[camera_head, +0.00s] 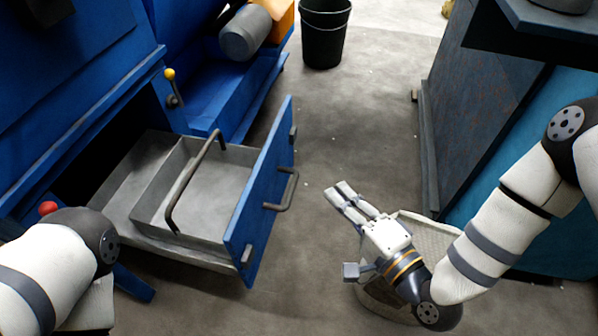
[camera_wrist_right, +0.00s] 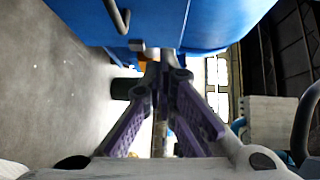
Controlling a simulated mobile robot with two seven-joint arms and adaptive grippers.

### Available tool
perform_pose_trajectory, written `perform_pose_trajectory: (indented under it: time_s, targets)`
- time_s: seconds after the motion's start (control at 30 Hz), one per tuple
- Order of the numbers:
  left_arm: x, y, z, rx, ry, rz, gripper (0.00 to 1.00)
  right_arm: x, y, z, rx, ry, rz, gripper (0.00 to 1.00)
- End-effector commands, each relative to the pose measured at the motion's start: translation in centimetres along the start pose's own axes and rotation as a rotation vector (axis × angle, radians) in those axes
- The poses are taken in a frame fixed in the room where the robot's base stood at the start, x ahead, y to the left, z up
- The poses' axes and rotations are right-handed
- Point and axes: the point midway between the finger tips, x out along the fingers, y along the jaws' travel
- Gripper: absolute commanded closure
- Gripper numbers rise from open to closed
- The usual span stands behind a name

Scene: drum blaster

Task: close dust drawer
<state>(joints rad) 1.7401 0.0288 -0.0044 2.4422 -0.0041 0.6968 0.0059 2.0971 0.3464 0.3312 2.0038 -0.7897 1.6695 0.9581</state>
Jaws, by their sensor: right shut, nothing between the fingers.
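The dust drawer (camera_head: 265,190) is pulled out of the blue machine, with its blue front panel facing right and its grey tray showing. A dark handle (camera_head: 285,190) is on the front panel, and a dark bar arches over the tray. My right gripper (camera_head: 340,190) is to the right of the front panel, apart from it in the head view, shut and empty. In the right wrist view its fingers (camera_wrist_right: 163,75) meet below a blue surface (camera_wrist_right: 220,20), which looks like the drawer front. My left arm shows at the lower left, but its gripper is out of view.
The blue machine (camera_head: 80,70) fills the left side, with a yellow-knobbed lever (camera_head: 171,85) and a red knob (camera_head: 47,208). A black bucket (camera_head: 324,35) stands at the back. A dark cabinet (camera_head: 480,110) is at right. Grey floor between is clear.

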Motion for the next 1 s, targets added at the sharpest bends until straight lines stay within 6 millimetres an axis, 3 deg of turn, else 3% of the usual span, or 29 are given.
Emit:
perform_pose_trajectory:
  time_s: [0.17,0.6,0.77,1.0]
  targets:
    - [0.4,0.0,-0.1,0.000,-0.007,-0.001,0.69,1.9,-1.4,-0.6,0.029,0.011,-0.069,1.00]
    - [1.9,0.1,-0.6,0.003,-0.029,0.000,0.69,11.0,-1.7,-0.3,0.028,0.007,-0.062,1.00]
    - [2.2,0.1,-0.7,0.003,-0.032,0.000,0.69,12.6,-1.9,1.5,0.028,0.007,-0.060,1.00]
    - [2.3,0.2,-0.7,0.003,-0.034,0.000,0.69,13.4,-2.1,2.2,0.028,0.009,-0.060,1.00]
